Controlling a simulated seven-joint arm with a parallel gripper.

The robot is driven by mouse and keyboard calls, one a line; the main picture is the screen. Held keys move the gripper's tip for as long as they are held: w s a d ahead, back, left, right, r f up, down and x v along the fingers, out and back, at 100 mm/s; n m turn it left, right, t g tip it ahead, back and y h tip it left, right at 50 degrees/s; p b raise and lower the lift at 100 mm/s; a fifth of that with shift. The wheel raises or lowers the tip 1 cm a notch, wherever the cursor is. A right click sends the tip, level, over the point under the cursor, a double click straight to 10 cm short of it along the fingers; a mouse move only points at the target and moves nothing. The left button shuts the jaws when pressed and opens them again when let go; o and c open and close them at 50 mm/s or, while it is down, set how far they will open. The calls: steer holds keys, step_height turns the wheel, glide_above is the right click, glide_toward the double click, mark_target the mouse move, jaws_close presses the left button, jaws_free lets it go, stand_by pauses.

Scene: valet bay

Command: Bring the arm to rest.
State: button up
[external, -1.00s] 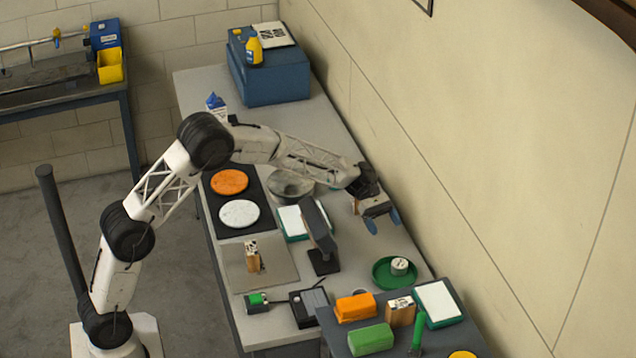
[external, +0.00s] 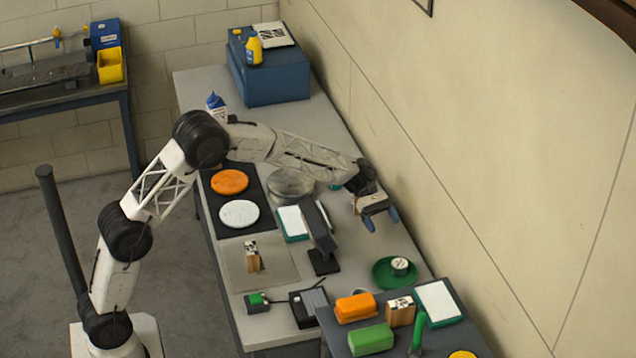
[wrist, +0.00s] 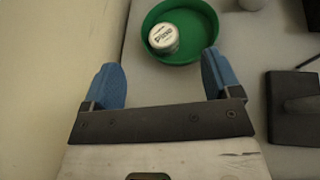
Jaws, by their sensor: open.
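My gripper (external: 382,220) hangs at the end of my outstretched arm, above the right side of the grey table near the wall. Its two blue fingers are spread wide with nothing between them, as the wrist view (wrist: 163,82) also shows. A green round dish (external: 384,274) stands on the table below and beyond the fingertips. A small white tin (external: 400,265) sits inside the dish. In the wrist view the green dish (wrist: 205,12) and the lettered tin (wrist: 163,38) lie just ahead of the fingers, apart from them.
The wall (external: 480,150) runs close along the table's right side. A black stand (external: 322,262) rises left of the gripper. A dark side table holds an orange block (external: 355,307), a green block (external: 371,339) and a white pad (external: 438,302). A blue box (external: 270,75) stands at the far end.

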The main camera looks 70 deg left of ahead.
steer(key=s+d+r+m+y, duration=0.3)
steer(key=s+d+r+m, duration=0.2)
steer(key=s+r, duration=0.45)
steer(key=s+d+r+m+y, duration=0.4)
steer(key=s+r, duration=0.3)
steer(key=s, duration=0.6)
steer(key=s+f+m+y, duration=0.3)
steer(key=s+m, duration=0.2)
steer(key=s, duration=1.5)
steer(key=s+f+m+y, duration=0.2)
steer(key=s+m, duration=0.3)
steer(key=s, duration=1.6)
steer(key=shift+s+a+f+m+y, duration=0.15)
steer(key=shift+s+f+m+y, duration=0.15)
steer(key=shift+f+m+y, duration=0.15)
